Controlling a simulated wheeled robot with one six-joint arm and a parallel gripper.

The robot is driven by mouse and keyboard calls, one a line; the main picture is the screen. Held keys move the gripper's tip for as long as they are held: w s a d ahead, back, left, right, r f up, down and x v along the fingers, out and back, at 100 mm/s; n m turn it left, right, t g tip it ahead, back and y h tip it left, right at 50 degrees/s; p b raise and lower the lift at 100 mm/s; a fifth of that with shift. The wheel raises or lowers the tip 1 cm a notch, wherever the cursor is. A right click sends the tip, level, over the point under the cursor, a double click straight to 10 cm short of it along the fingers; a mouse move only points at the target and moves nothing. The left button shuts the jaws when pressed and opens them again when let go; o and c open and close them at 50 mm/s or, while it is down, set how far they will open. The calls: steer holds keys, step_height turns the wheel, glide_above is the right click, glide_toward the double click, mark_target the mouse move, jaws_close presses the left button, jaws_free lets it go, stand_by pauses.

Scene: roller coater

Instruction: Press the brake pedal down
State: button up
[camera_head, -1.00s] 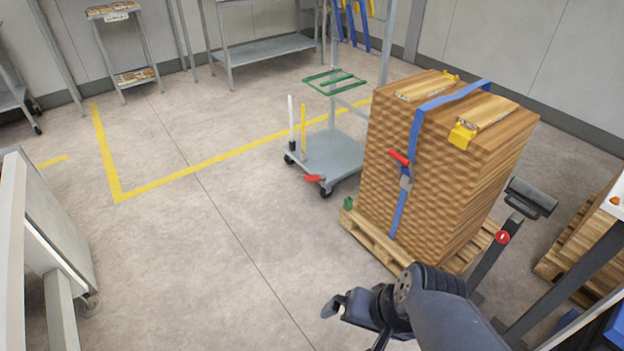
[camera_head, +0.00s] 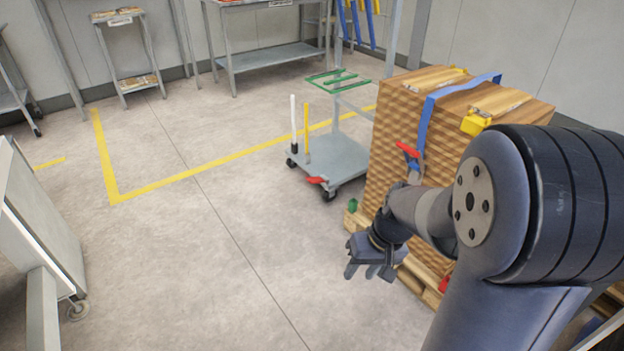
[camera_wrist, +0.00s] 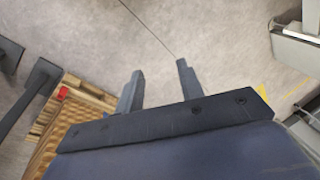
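The red brake pedal (camera_head: 317,181) sticks out at the front left corner of the grey cart (camera_head: 342,158), low over the floor. I cannot tell whether it is up or pressed. My gripper (camera_head: 368,273) is in front of the pallet stack, lower and right of the pedal in the picture, and clearly apart from it. In the wrist view my gripper's two fingers (camera_wrist: 158,80) are spread, with bare floor between them. The pedal does not show in the wrist view.
A strapped stack of brown boards (camera_head: 400,125) on a wooden pallet (camera_head: 418,282) stands right of the cart, close to my arm. A green rack (camera_head: 338,82) shows above the cart. The floor left of the cart is open. A white wheeled unit (camera_head: 38,220) is at left.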

steer(key=w+f+n+b, duration=0.1)
steer(key=w+f+b, duration=0.1)
steer(key=f, duration=0.3)
steer(key=w+d+f+n+g+b, duration=0.1)
steer(key=w+f+b, duration=0.1)
steer(key=f, duration=0.4)
steer(key=w+d+f+n+b, duration=0.1)
steer(key=w+f+b, duration=0.1)
steer(key=w+f, duration=0.2)
steer(key=shift+w+d+f+g+b, duration=0.1)
steer(key=shift+d+f+g+b, duration=0.05)
steer(key=shift+f, duration=0.3)
steer(key=shift+w+d+f+g+b, duration=0.1)
steer(key=shift+f+g+b, duration=0.05)
steer(key=shift+f, duration=0.25)
steer(key=c, duration=0.6)
steer(key=w+f+n+b, duration=0.1)
steer(key=f+b, duration=0.1)
steer(key=f, duration=0.5)
steer(key=w+d+f+n+g+b, duration=0.1)
steer(key=w+f+b, duration=0.1)
steer(key=f, duration=0.5)
steer(key=w+d+f+n+b, duration=0.1)
steer(key=f+b, duration=0.1)
steer(key=f, duration=0.5)
steer(key=shift+w+d+g+b, duration=0.2)
steer(key=shift+w+g+b, duration=0.05)
steer(key=shift+g+b, duration=0.15)
jaws_close()
steer(key=shift+w, duration=0.15)
